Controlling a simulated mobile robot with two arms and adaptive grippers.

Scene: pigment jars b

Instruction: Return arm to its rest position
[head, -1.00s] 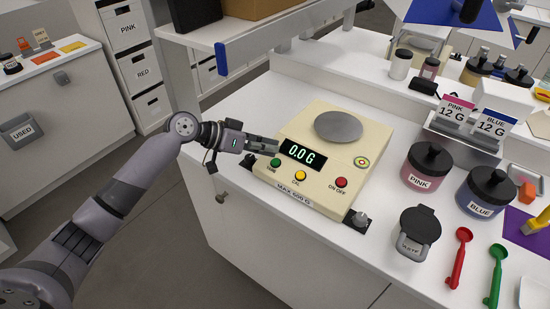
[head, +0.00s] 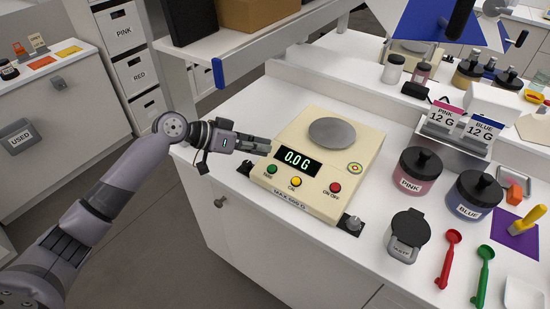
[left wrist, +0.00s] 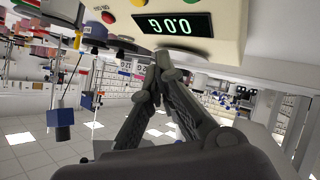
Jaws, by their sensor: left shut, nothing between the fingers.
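My left arm comes in from the left in the head view. Its gripper (head: 254,145) is shut and empty, just left of the beige scale (head: 262,182). The scale's display (head: 298,160) reads 0.0 G, and its round grey pan (head: 332,132) is bare. In the left wrist view the closed fingers (left wrist: 160,72) point toward the scale, whose display (left wrist: 172,25) appears upside down. I cannot tell whether the fingertips touch the scale. My right gripper is not in view.
A pink jar (head: 417,172) and a blue jar (head: 472,196) stand right of the scale. A shelf (head: 255,40) overhangs behind my gripper. Open floor lies left of the counter.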

